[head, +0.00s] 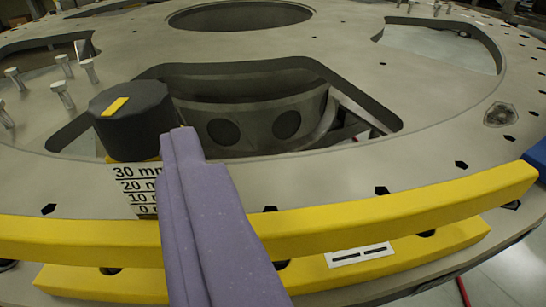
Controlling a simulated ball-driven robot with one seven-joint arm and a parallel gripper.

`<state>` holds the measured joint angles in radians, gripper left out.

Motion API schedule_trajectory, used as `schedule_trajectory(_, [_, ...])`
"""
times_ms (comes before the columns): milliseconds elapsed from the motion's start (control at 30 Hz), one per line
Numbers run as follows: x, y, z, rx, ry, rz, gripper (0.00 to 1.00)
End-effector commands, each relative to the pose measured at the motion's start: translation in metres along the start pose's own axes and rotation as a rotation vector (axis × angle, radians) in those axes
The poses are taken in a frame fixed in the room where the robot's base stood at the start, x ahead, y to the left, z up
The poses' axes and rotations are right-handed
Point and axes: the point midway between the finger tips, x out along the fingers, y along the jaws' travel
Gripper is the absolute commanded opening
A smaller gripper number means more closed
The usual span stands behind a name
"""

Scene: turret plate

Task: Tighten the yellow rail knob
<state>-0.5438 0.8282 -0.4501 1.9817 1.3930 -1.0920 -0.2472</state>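The knob (132,122) is dark grey and many-sided, with a yellow bar on its top face. It stands at the left of the head view on a small yellow piece, at the inner side of the yellow rail (390,208). My gripper (183,132) shows as a purple shape rising from the bottom edge, crossing in front of the rail. Its tip is just right of the knob in the picture; I cannot tell whether they touch. The fingers overlap from this angle, so their opening is hidden. Nothing shows held at the tip.
A scale plate (138,190) marked in mm sits below the knob, partly behind my gripper. A lower yellow bar (435,250) carries a white slotted label (360,255). The grey turret plate (330,185) has large cutouts. Several metal pins (62,95) stand at left.

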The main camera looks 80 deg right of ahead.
Motion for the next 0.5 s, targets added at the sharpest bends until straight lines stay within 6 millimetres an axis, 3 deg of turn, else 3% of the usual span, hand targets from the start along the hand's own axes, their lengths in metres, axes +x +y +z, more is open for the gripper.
schedule_trajectory(133, [0.002,0.024,0.006,-0.052,0.072,0.073,0.64])
schedule_trajectory(500, [0.062,0.028,0.003,-0.047,0.073,0.075,0.64])
